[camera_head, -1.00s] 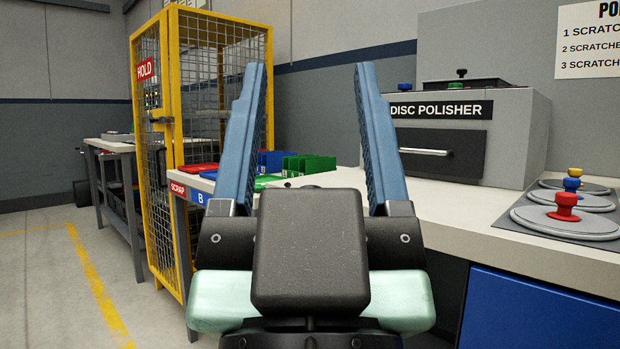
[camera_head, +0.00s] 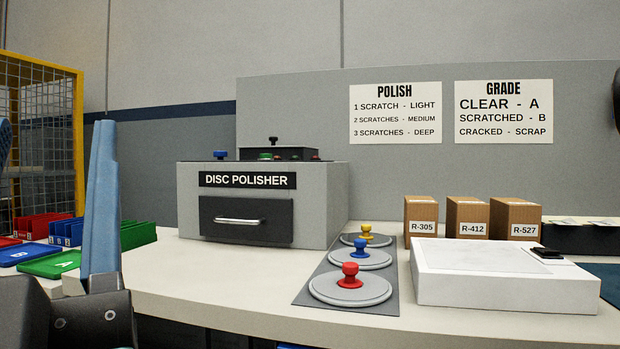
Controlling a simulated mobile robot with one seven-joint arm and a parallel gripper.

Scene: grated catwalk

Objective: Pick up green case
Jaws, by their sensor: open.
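A green case-like holder with upright dividers (camera_head: 138,234) stands on the bench at the left, partly behind a blue finger of my gripper. I cannot tell which of these the task calls the green case. My gripper (camera_head: 54,130) is at the left edge of the view, open, with nothing visible between its fingers. Its left finger is mostly cut off by the frame.
Red (camera_head: 45,227) and blue (camera_head: 66,232) holders sit beside the green one. A disc polisher (camera_head: 325,200), lidded discs on a grey mat (camera_head: 310,290), boxes (camera_head: 467,219) and a white light-box-like block (camera_head: 440,285) occupy the bench. A yellow cage (camera_head: 80,130) stands left.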

